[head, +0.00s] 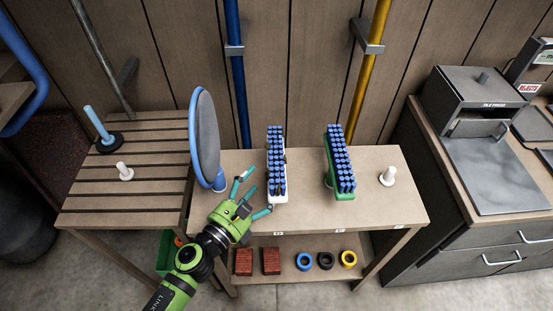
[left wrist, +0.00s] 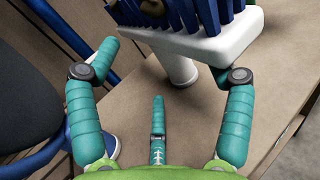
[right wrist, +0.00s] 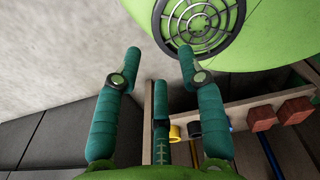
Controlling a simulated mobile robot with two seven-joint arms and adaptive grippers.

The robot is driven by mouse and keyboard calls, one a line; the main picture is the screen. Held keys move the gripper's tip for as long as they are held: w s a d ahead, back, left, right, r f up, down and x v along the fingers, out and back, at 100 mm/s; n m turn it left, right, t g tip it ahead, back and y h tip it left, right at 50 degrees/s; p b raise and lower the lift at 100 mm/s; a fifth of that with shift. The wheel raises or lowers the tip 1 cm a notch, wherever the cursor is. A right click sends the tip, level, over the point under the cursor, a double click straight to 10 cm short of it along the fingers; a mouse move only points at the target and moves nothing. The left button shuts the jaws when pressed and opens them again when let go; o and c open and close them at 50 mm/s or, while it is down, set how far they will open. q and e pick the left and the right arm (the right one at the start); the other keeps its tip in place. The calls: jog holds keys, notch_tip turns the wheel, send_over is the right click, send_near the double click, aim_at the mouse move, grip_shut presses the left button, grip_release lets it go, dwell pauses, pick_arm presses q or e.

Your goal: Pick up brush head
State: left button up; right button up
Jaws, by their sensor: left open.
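A brush head with a white body and blue bristles (head: 277,165) stands on the table's left half. Its white body (left wrist: 215,42) and white post (left wrist: 178,68) show at the upper right of the left wrist view. A second brush head with a green body and blue bristles (head: 341,162) stands to its right. My left gripper (head: 250,195) is open and empty, just left of the white brush head. In the left wrist view, the right finger lies close to the white body; I cannot tell whether they touch. My right gripper (right wrist: 160,60) is open and empty, away from both brush heads.
A white peg (head: 387,177) stands at the table's right. The lower shelf holds red blocks (head: 271,261) and several rings (head: 326,261). The slatted bench (head: 90,205) is at left.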

pick_arm(q)
jog(key=x, duration=0.4)
jog(key=shift+a+p, duration=0.1)
jog(key=shift+p, duration=0.3)
jog(key=shift+w+d, duration=0.25)
jog(key=shift+w, duration=0.1)
pick_arm(e)
jog(key=shift+w+d+r, duration=0.2)
jog(key=shift+w+r, duration=0.1)
jog(key=shift+w, duration=0.2)
jog(key=shift+w+d+r, duration=0.2)
jog(key=shift+w+r, duration=0.05)
jog(key=shift+w, duration=0.25)
pick_arm(q)
jog(key=c, duration=1.3)
jog(key=shift+s, duration=0.1)
pick_arm(e)
jog(key=shift+s, duration=0.25)
